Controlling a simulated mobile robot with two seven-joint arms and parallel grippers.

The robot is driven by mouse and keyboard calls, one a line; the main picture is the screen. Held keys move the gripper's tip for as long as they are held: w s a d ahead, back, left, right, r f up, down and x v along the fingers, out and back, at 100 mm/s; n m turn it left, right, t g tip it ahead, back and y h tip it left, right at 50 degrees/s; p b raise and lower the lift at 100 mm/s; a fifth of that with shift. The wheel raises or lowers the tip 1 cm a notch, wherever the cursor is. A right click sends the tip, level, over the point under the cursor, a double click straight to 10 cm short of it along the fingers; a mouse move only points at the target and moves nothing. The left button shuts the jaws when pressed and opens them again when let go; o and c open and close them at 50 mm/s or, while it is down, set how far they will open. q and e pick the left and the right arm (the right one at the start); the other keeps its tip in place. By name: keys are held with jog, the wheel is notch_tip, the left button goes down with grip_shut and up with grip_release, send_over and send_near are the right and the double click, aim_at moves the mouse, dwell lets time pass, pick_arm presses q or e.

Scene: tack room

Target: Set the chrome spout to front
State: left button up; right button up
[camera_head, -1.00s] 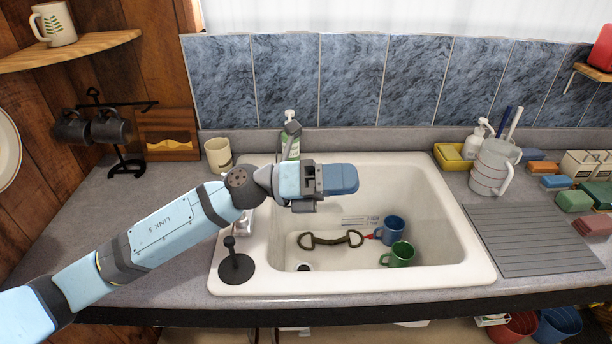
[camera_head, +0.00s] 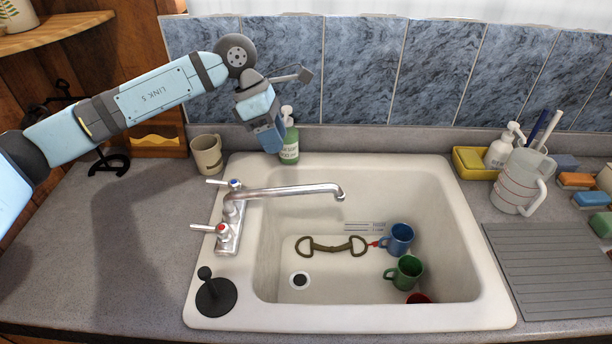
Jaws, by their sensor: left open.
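The chrome spout (camera_head: 290,191) belongs to a two-handled faucet (camera_head: 229,222) on the left rim of the white sink (camera_head: 491,262). The spout reaches to the right across the basin, and its bent tip hangs over the basin's middle. One handle has a blue mark and the other a red mark. My left gripper (camera_head: 268,140) is open at the back left, up near the tiled wall and beside a green soap bottle (camera_head: 289,142). It is apart from the spout. Its fingertips are seen at an angle. My right gripper is not in view.
The basin holds a brown metal bit (camera_head: 331,247), a blue mug (camera_head: 400,238) and a green mug (camera_head: 406,272). A beige mug (camera_head: 207,156) stands behind the faucet, and a black plunger-like stopper (camera_head: 215,297) sits front left. A measuring jug (camera_head: 518,184) stands right of the sink.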

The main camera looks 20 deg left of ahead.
pick_arm(q)
jog(key=p, duration=0.1)
send_over(298, 187)
jog(key=a, duration=0.3)
notch_tip(298, 187, down, 5)
jog(key=x, duration=0.2)
jog(key=p+x, duration=0.1)
jog(key=x, duration=0.4)
jog(key=shift+w+d+p, duration=0.1)
jog(key=shift+w+p, duration=0.25)
jog(key=shift+p, duration=0.05)
jog(key=shift+d+f, duration=0.15)
jog(key=shift+f, duration=0.3)
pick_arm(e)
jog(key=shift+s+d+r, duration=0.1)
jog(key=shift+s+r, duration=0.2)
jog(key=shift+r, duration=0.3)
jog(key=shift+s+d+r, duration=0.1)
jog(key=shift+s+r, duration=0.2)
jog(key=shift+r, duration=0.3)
pick_arm(q)
jog(key=shift+c, duration=0.3)
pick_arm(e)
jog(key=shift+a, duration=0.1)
pick_arm(q)
grip_shut()
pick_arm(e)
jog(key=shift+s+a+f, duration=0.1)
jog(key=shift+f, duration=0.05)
